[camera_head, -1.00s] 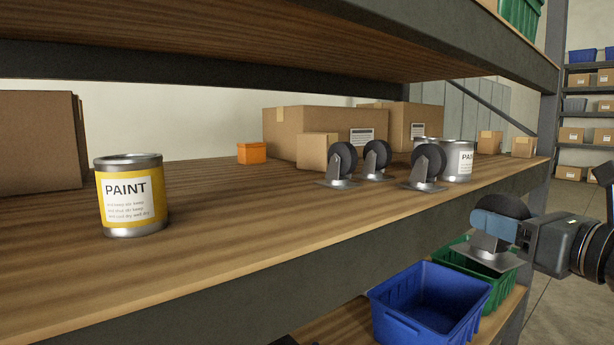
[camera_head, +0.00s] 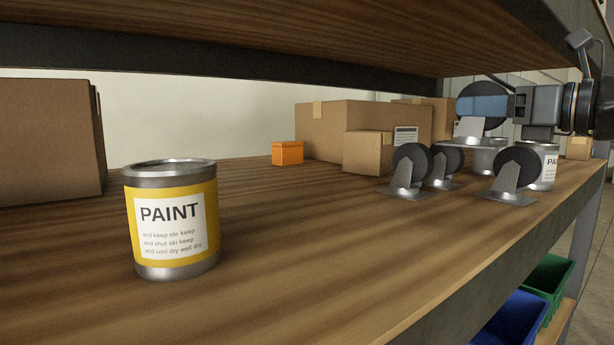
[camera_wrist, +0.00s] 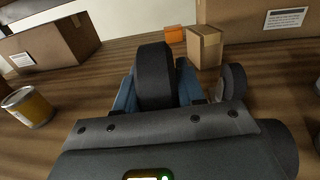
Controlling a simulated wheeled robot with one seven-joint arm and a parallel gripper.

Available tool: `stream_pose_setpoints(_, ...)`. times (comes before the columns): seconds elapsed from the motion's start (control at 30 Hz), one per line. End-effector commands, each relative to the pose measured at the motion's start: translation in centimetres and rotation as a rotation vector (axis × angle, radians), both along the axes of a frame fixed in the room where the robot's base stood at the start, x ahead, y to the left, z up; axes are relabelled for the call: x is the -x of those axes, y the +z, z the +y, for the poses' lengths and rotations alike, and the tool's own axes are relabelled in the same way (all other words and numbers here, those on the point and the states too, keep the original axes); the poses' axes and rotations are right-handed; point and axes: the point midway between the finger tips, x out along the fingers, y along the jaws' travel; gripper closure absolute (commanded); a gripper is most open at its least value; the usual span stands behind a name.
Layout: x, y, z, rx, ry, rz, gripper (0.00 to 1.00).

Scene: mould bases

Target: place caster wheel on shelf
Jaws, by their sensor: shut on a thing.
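My gripper (camera_head: 484,107) is shut on a caster wheel (camera_head: 481,127) with a black wheel and grey metal plate. It holds the caster above the right part of the wooden shelf (camera_head: 320,255), plate down and apart from the boards. In the wrist view the held caster wheel (camera_wrist: 154,78) sits between the blue fingers (camera_wrist: 155,95). Three other casters stand on the shelf below and left of or under it: one at left (camera_head: 408,172), one behind (camera_head: 443,166) and one at right (camera_head: 513,176).
A yellow paint can (camera_head: 172,222) stands at front left. Cardboard boxes (camera_head: 350,128) and a small orange box (camera_head: 287,153) stand behind. Another paint can (camera_head: 546,168) is at right. The upper shelf (camera_head: 300,35) hangs overhead. The shelf's middle front is clear.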

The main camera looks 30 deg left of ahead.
Motion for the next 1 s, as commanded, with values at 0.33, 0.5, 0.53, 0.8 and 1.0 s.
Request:
stream_pose_setpoints(0.33, 2.1, 0.9, -8.8, -0.004, -0.005, -0.004, 1.00)
stream_pose_setpoints(0.5, 2.9, 1.1, -10.7, -0.001, -0.003, -0.003, 1.00)
stream_pose_setpoints(0.53, 3.0, 1.1, -10.8, -0.001, -0.003, -0.003, 1.00)
stream_pose_setpoints(0.8, 2.4, -0.2, -8.7, 0.001, 0.000, 0.000, 1.00)
stream_pose_setpoints(1.0, 1.3, -2.6, -4.7, 0.000, 0.000, 0.001, 1.00)
